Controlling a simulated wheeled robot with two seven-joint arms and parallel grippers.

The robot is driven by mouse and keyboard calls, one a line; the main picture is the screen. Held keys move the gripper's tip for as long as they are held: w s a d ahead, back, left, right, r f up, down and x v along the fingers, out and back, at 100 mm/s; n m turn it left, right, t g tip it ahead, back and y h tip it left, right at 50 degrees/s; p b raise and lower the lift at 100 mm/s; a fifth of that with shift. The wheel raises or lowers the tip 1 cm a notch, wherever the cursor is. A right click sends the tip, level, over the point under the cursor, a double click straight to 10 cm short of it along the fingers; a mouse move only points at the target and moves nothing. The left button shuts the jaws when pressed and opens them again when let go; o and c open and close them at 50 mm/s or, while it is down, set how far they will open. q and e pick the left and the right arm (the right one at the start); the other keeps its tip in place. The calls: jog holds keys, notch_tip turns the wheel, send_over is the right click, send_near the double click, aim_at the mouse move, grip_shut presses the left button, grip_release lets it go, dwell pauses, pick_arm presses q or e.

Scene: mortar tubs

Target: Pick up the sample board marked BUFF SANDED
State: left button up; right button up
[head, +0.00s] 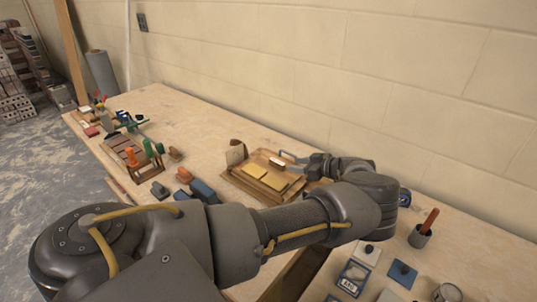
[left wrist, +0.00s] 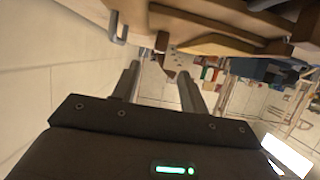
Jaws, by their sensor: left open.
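No label reading BUFF SANDED is legible in either view. Two yellowish pieces, a left one (head: 255,171) and a right one (head: 274,181), lie in a wooden tray (head: 240,183) on the bench; I cannot tell whether either is the board. A white board (head: 366,253), a blue board (head: 403,273) and a dark-framed board (head: 352,278) lie at the lower right, the last with unreadable lettering. My left gripper (head: 290,162) is over the tray's back right side, open; its two fingers also show apart in the left wrist view (left wrist: 159,72), with nothing between them. My right gripper is out of view.
The wooden bench (head: 475,257) runs along a block wall. A cup with a red-handled tool (head: 421,237) stands at the right. My left arm hides part of the bench.

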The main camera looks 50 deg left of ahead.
aim_at(279, 162)
pick_arm(q)
jog(key=a+f+b, duration=0.2)
jog(key=a+b, duration=0.1)
jog(key=shift+s+a+b, duration=0.15)
jog(key=shift+a+b, duration=0.2)
jog(key=shift+b, duration=0.1)
jog(key=shift+a+r, duration=0.1)
jog(key=shift+r, duration=0.1)
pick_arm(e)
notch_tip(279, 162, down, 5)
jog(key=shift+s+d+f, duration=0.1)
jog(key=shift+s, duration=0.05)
pick_arm(q)
jog(key=shift+s+a+p, duration=0.1)
jog(key=shift+a+p, duration=0.2)
jog(key=shift+p, duration=0.1)
jog(key=p+x, duration=0.1)
jog(key=x, duration=0.2)
jog(key=shift+a+f, duration=0.15)
jog(key=shift+a, duration=0.2)
jog(key=shift+a+f+p, duration=0.25)
jog(key=shift+a+p, duration=0.05)
jog(key=shift+a, duration=0.1)
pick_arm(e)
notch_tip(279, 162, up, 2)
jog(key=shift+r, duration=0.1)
pick_arm(q)
jog(key=shift+d, duration=0.1)
grip_shut()
